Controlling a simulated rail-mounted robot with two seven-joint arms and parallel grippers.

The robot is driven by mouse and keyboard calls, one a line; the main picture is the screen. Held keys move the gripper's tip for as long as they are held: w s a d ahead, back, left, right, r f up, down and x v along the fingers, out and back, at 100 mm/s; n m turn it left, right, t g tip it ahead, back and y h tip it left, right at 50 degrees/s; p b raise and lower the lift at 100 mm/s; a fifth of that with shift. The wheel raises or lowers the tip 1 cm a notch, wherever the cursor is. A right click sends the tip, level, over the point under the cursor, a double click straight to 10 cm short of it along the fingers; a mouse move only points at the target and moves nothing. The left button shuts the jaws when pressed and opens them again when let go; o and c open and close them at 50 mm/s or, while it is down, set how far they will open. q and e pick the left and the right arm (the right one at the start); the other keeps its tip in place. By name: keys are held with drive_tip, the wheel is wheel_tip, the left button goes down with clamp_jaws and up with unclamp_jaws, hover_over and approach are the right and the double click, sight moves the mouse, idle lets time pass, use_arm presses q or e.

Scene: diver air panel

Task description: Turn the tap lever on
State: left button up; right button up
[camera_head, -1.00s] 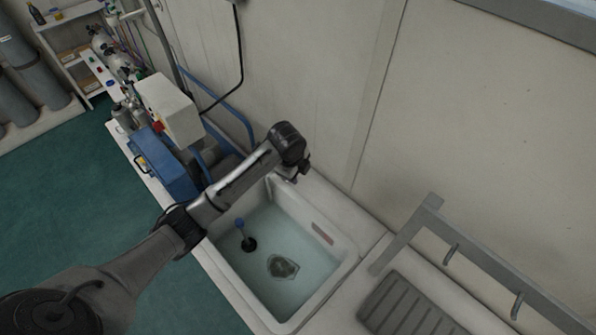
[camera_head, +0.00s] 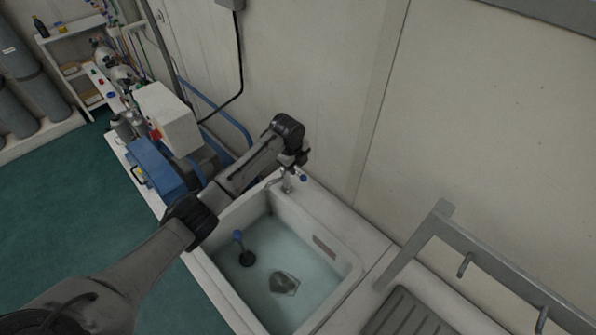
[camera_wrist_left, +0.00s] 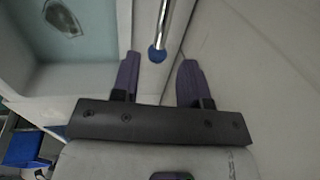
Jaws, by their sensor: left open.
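The metal tap (camera_head: 287,186) stands at the back corner of the white sink (camera_head: 347,283), with a small blue-tipped end (camera_head: 303,178) at its right. My left gripper (camera_head: 299,160) is just above the tap, pointing down. In the left wrist view, my left gripper (camera_wrist_left: 160,57) is open. A chrome bar (camera_wrist_left: 165,20) ending in a blue tip (camera_wrist_left: 157,54) shows between the two dark purple fingers, with a gap on each side. I cannot tell its depth relative to the fingers. My right gripper is not in view.
The sink holds water, a blue-topped black item (camera_head: 246,257) and a grey object (camera_head: 284,283). A blue case (camera_head: 157,167) and a cream box (camera_head: 168,118) stand to the left. The wall is close behind the tap. A metal rack (camera_head: 480,262) is at the right.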

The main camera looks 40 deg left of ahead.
sight(299, 173)
use_arm(q)
drive_tip(key=shift+w+f, duration=0.25)
drive_tip(key=shift+f, duration=0.9)
drive_tip(key=shift+w+f, duration=0.2)
drive_tip(key=shift+f, duration=0.95)
drive_tip(key=shift+c, duration=0.4)
clamp_jaws()
